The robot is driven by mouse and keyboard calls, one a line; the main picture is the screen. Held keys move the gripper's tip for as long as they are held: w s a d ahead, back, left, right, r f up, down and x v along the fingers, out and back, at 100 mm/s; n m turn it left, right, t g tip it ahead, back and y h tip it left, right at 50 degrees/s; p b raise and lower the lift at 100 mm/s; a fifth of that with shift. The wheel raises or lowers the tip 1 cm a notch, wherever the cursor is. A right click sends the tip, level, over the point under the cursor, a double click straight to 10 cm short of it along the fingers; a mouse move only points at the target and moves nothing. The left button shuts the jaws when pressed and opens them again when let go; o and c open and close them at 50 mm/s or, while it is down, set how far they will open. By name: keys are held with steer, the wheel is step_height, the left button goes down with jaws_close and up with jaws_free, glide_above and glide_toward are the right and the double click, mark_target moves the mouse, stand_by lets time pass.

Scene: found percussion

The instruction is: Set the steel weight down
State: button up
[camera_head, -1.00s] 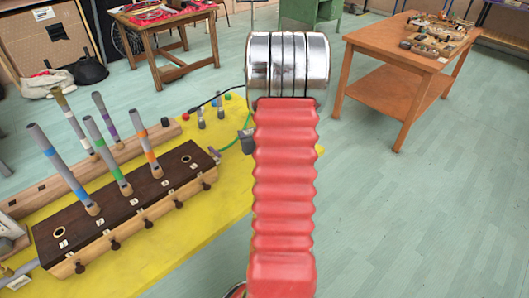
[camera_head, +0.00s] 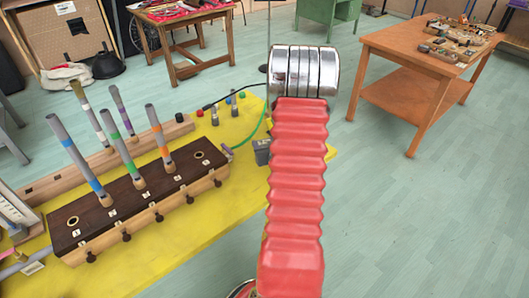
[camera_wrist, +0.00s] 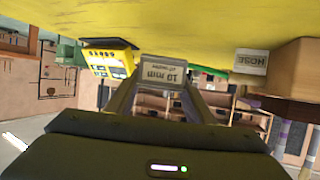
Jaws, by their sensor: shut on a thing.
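My gripper (camera_wrist: 163,88) shows in the wrist view, which is upside down, with its two dark fingers shut on a small grey block. I take this block, marked "10 mm", as the steel weight (camera_wrist: 163,71). A grey block, seemingly the same weight (camera_head: 262,153), shows in the head view just left of my red arm, over the right part of the yellow tabletop (camera_head: 205,235). I cannot tell whether the weight touches the yellow surface.
A dark wooden pipe block (camera_head: 140,195) with several upright tubes stands on the yellow top at left. A green hose (camera_head: 250,134) lies close to the weight. A "HOSE" label (camera_wrist: 250,62) and a yellow device (camera_wrist: 108,58) show in the wrist view. An orange table (camera_head: 410,85) stands at back right.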

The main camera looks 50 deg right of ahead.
steer(key=shift+f, duration=0.1)
steer(key=shift+f, duration=1.95)
steer(key=shift+f, duration=0.1)
steer(key=o, duration=1.3)
steer(key=v, duration=1.2)
